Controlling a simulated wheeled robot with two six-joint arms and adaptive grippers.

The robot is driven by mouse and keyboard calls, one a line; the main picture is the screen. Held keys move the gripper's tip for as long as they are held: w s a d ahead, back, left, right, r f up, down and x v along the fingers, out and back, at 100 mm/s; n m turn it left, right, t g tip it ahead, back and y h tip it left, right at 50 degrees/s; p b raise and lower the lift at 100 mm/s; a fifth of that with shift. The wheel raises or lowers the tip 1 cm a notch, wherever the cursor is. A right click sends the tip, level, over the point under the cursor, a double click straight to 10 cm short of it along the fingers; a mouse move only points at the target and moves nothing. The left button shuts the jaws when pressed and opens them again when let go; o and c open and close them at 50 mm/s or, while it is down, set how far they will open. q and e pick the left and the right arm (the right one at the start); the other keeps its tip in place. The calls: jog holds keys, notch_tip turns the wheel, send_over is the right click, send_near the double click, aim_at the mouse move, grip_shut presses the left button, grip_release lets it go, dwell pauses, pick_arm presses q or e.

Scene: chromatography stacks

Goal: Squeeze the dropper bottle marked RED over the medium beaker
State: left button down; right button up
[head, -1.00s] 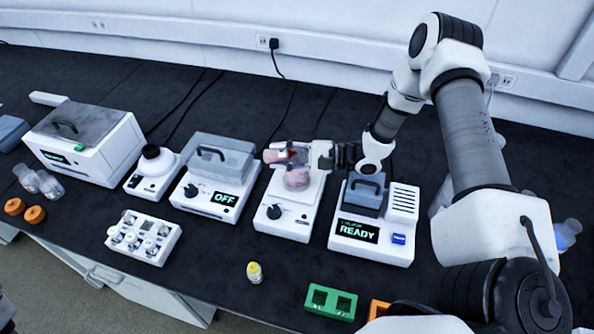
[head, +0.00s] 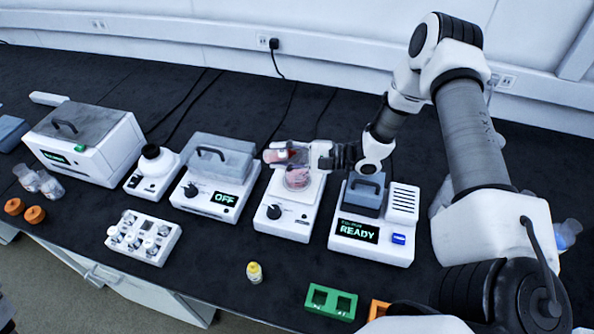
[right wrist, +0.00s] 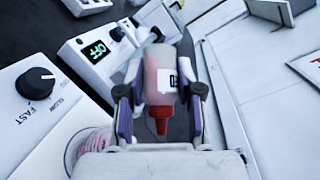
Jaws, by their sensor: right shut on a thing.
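My right gripper (head: 292,154) is shut on a dropper bottle (head: 278,156) with pinkish sides. In the right wrist view the bottle (right wrist: 160,80) sits between the two fingers (right wrist: 160,95), with a white label and a red nozzle (right wrist: 161,118); the label's lettering is too small to read fully. A clear beaker (head: 298,181) with pink contents stands on a white stirrer-like device (head: 290,215), just below the gripper. Part of this beaker (right wrist: 88,148) shows at the lower left of the right wrist view. My left gripper is not in view.
A device reading READY (head: 372,225) stands close on the right, and one reading OFF (head: 215,185) on the left. A yellow-capped bottle (head: 254,272) and a green holder (head: 331,301) are near the front edge.

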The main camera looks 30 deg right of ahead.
dwell(0.8)
grip_shut()
dwell(0.6)
grip_release()
dwell(0.8)
